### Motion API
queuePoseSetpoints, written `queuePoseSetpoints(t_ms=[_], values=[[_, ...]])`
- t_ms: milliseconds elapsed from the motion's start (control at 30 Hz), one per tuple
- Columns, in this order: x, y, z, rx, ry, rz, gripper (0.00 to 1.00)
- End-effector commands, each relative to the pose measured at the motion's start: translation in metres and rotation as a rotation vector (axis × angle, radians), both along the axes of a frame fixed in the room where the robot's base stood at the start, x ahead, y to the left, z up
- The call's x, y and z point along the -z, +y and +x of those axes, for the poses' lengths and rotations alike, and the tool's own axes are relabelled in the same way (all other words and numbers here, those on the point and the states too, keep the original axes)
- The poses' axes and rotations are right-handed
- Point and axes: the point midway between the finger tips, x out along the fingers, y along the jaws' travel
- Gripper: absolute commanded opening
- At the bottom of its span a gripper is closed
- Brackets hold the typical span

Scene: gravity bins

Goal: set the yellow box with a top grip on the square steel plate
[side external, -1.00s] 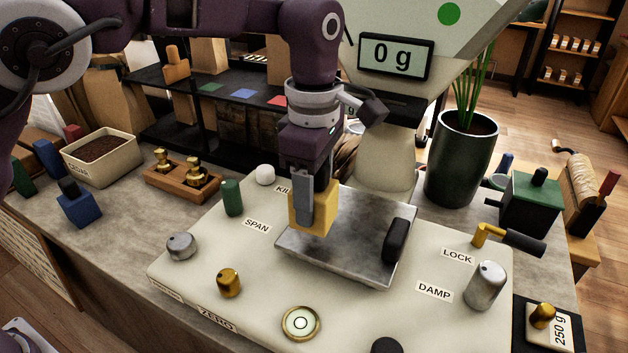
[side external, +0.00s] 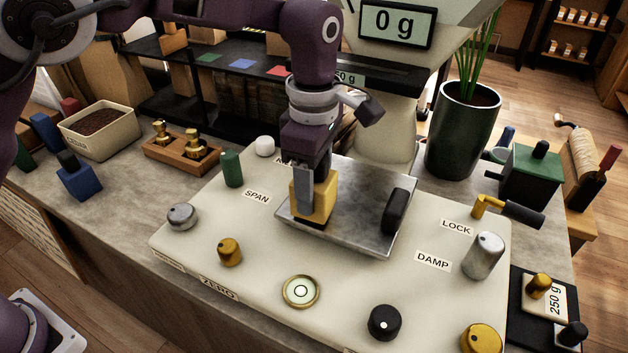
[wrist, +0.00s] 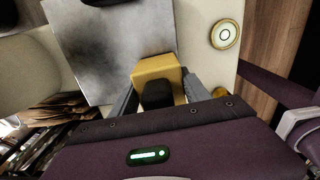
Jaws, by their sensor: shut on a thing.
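The yellow box (side external: 313,203) is upright at the left front part of the square steel plate (side external: 358,190), partly in front of its edge in the side view. I cannot tell whether its base touches the plate. My gripper (side external: 308,182) points down and is shut on the box from above. In the wrist view the box (wrist: 158,67) has a black top grip (wrist: 157,94) between my fingers, and the plate (wrist: 105,45) lies beyond it. The display (side external: 396,24) reads 0 g.
A black block-like handle (side external: 395,212) stands at the plate's right side. Around the plate are a green knob (side external: 232,169), a white knob (side external: 265,146), a brass knob (side external: 229,251), a round level (side external: 301,291) and the lock lever (side external: 508,210). The plate's middle is clear.

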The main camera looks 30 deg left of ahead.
Motion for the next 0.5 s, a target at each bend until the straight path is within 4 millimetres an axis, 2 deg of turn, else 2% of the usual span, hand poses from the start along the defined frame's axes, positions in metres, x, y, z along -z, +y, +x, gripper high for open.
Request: queuePoseSetpoints(t_ms=[433, 467, 500], values=[[0.0067, -0.0002, 0.0, 0.0, 0.0, 0.0, 0.0], [0.0067, -0.0002, 0.0001, 0.0, 0.0, -0.001, 0.58], [0.0066, -0.0002, 0.0001, 0.0, 0.0, -0.001, 0.66]])
